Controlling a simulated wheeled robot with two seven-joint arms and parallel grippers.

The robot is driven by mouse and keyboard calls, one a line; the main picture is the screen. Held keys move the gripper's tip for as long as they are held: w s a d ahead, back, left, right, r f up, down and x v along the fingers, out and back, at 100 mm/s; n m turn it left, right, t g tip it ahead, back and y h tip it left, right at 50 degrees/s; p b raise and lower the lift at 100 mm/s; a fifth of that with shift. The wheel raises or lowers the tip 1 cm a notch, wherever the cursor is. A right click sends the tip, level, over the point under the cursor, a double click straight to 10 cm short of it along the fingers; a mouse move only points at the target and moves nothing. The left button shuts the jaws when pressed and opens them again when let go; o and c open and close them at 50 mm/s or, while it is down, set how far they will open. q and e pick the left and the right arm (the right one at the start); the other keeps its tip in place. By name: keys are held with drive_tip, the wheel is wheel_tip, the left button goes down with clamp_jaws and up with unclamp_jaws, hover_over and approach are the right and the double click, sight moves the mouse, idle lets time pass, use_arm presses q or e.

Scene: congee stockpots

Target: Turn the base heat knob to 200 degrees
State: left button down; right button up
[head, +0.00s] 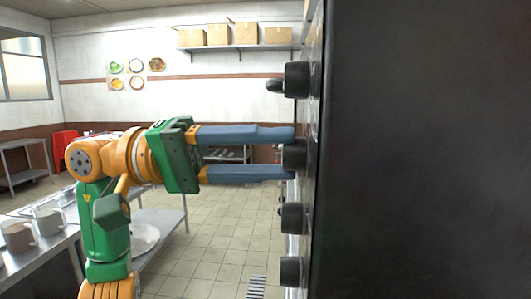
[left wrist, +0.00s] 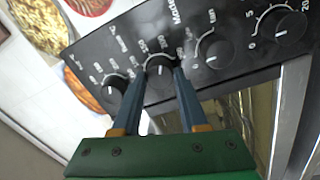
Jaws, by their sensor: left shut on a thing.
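A column of dark round knobs stands on the black oven panel in the head view: top knob (head: 297,80), second knob (head: 294,155), third knob (head: 292,218) and bottom knob (head: 290,270). My left gripper (head: 293,154) has its two blue fingers on either side of the second knob and is shut on it. In the left wrist view the fingers (left wrist: 163,72) hold the second knob from the left (left wrist: 158,68), in front of a numbered dial. Its numbers are too blurred to read surely, so I cannot tell its setting. My right gripper is not in view.
The oven's dark side (head: 420,150) fills the right of the head view. A steel table (head: 40,262) with cups stands at lower left. A wall shelf (head: 240,48) holds several boxes. The tiled floor (head: 215,245) is clear.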

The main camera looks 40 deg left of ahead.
use_arm(q)
drive_tip(key=shift+c, duration=2.2)
unclamp_jaws()
drive_tip(key=shift+d, duration=0.1)
drive_tip(key=b+v, duration=0.1)
drive_tip(key=v, duration=0.6)
